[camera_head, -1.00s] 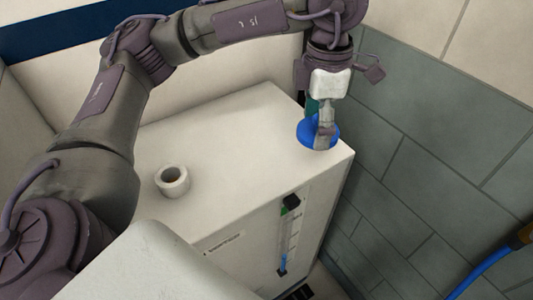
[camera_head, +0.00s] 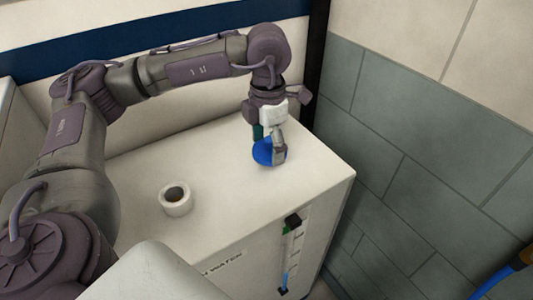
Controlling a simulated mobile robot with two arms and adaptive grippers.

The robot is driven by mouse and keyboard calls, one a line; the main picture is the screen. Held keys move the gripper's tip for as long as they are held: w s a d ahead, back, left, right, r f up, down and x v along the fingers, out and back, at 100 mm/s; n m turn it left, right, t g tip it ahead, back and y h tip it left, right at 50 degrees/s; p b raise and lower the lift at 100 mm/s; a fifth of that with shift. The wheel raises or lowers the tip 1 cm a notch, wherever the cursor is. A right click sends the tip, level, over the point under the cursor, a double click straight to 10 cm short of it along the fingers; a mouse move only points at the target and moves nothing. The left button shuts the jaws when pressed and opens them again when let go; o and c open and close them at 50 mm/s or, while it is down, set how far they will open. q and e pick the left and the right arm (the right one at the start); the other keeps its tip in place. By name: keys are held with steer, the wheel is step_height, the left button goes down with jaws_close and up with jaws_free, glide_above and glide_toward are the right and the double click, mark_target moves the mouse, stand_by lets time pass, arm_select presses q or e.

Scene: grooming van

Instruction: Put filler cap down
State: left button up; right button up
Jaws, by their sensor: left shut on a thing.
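The blue filler cap (camera_head: 262,152) is held in my left gripper (camera_head: 278,153), which points down over the top of the white water tank (camera_head: 225,190). The gripper is shut on the cap and partly covers its right side. The cap is at or just above the tank top; I cannot tell whether it touches. The tank's round white filler neck (camera_head: 176,200), with a dark opening, stands uncovered to the left of the cap. My right gripper is not in view.
The front of the tank has a level gauge (camera_head: 290,252) with a black top fitting. A grey tiled wall (camera_head: 420,170) rises to the right of the tank. A blue hose (camera_head: 497,284) shows at the lower right. The tank top around the cap is clear.

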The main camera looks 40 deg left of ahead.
mark_target(267, 149)
arm_select(q)
step_height(267, 149, down, 4)
steer(key=shift+a+r+p, duration=0.1)
steer(key=shift+a+p, duration=0.05)
steer(key=shift+p, duration=0.45)
steer(key=shift+f, duration=0.2)
steer(key=shift+f+b, duration=0.25)
steer(key=shift+b, duration=0.05)
steer(key=o, duration=0.9)
steer(key=shift+r, duration=0.1)
steer(key=shift+r, duration=0.1)
